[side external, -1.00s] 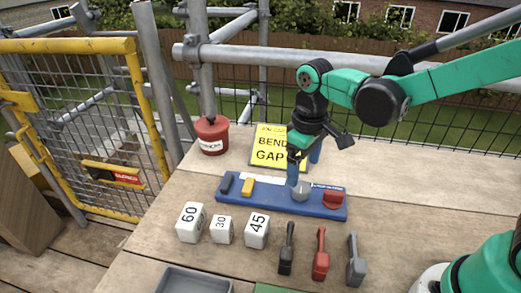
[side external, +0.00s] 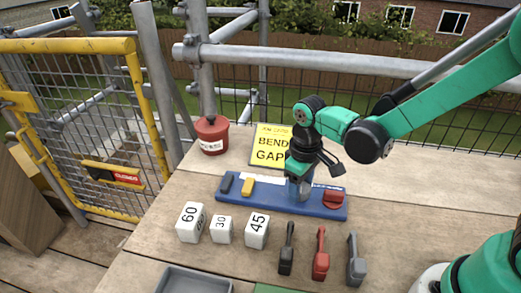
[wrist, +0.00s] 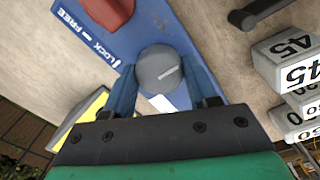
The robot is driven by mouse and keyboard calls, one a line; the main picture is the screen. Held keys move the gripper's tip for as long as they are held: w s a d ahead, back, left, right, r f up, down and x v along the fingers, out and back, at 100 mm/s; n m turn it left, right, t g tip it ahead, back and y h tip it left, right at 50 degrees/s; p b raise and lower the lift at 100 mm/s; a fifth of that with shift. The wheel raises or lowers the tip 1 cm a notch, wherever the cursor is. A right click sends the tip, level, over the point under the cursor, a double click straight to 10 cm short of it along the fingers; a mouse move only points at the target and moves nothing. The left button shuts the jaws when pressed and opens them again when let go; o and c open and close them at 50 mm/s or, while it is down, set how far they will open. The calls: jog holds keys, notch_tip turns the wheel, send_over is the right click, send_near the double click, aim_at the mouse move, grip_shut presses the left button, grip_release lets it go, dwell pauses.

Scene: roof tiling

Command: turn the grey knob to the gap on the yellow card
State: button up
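The grey knob (wrist: 158,70) is a round cap with a pale pointer line, set on the blue board (side external: 230,203). My gripper (wrist: 162,78) is down at the knob, one blue finger on each side of it; whether the fingers press on it cannot be seen. In the side view my gripper (side external: 301,186) hides much of the knob. The yellow card (side external: 267,150) stands behind the board and reads BEND and GAP; its lower right is hidden behind my gripper, so the gap value is not readable.
A red lock knob (side external: 333,197) sits right of the grey knob, beside LOCK and FREE lettering. White blocks marked 60 (side external: 190,223), 30 (side external: 221,230) and 45 (side external: 257,231) stand in front, with three handled tools (side external: 320,254) to their right. A red tub (side external: 211,136) stands behind left.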

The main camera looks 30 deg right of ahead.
grip_shut()
jog(key=shift+m, duration=2.8)
jog(key=o, duration=0.6)
grip_release()
jog(key=shift+r, duration=0.1)
